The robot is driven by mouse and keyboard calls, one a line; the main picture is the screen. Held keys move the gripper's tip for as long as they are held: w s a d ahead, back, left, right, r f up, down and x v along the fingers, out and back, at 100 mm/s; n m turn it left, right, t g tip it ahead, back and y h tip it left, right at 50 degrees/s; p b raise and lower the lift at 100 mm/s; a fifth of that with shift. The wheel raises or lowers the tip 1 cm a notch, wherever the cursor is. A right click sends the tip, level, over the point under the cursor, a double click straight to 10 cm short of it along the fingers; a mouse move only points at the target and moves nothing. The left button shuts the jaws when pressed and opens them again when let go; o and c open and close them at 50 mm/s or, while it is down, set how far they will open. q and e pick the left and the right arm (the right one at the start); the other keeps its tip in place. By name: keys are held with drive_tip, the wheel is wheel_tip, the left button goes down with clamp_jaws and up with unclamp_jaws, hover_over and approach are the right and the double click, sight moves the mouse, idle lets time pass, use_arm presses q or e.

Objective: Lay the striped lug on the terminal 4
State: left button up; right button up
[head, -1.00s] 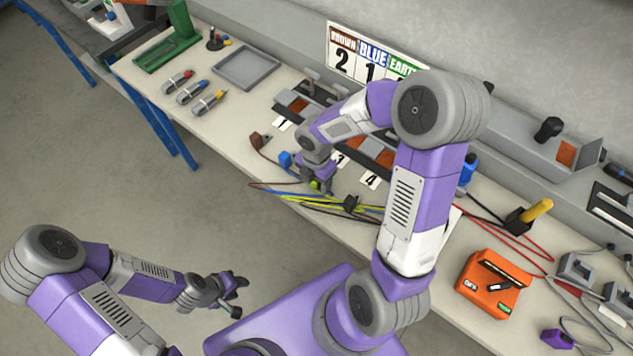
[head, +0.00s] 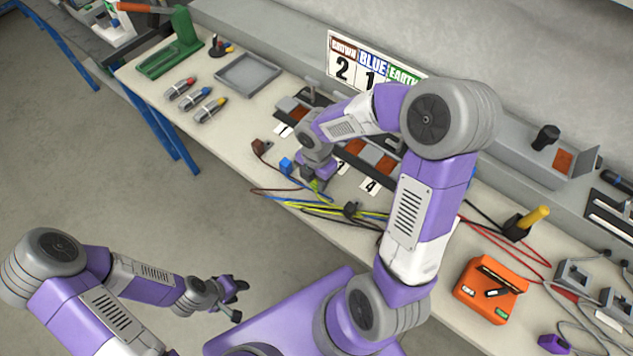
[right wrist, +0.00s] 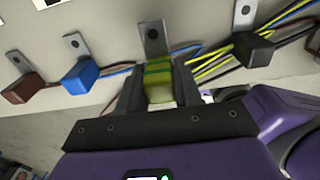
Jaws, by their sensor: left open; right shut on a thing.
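The striped lug (right wrist: 158,80), with a green and yellow body and a grey metal tongue with a hole, is between the fingers of my right gripper (right wrist: 160,88). In the head view my right gripper (head: 318,184) is over the table's front part, and the arm hides most of the lug. The number 4 label (head: 370,186) lies right of that gripper, in front of the terminal row with orange-brown pads (head: 384,164). Part of the row is hidden by my arm. My left gripper (head: 234,297) is open and empty, away from the table.
A blue lug (right wrist: 82,76), a brown lug (right wrist: 20,88) and a black lug (right wrist: 252,48) lie beside the striped one, wires trailing. A sign (head: 372,66) reads brown 2, blue 1; its earth number is hidden. An orange meter (head: 490,290) stands right.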

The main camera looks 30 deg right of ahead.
wheel_tip(320, 180, up, 5)
drive_tip(key=shift+r+p, duration=0.2)
drive_tip(key=shift+p, duration=0.55)
drive_tip(key=shift+d+r+p, duration=0.3)
drive_tip(key=shift+d+r, duration=0.05)
drive_tip(key=shift+d, duration=0.2)
drive_tip(key=shift+d+r+p, duration=0.3)
drive_tip(key=shift+d, duration=0.2)
drive_tip(key=s+d+p, duration=0.2)
drive_tip(key=d, duration=0.6)
drive_tip(key=s+d+p, duration=0.2)
drive_tip(key=d+p, duration=0.1)
drive_tip(key=d, duration=0.6)
drive_tip(key=shift+d, duration=0.2)
drive_tip(key=shift+f, duration=0.1)
drive_tip(key=shift+f+b, duration=1.55)
drive_tip(key=shift+f, duration=1.35)
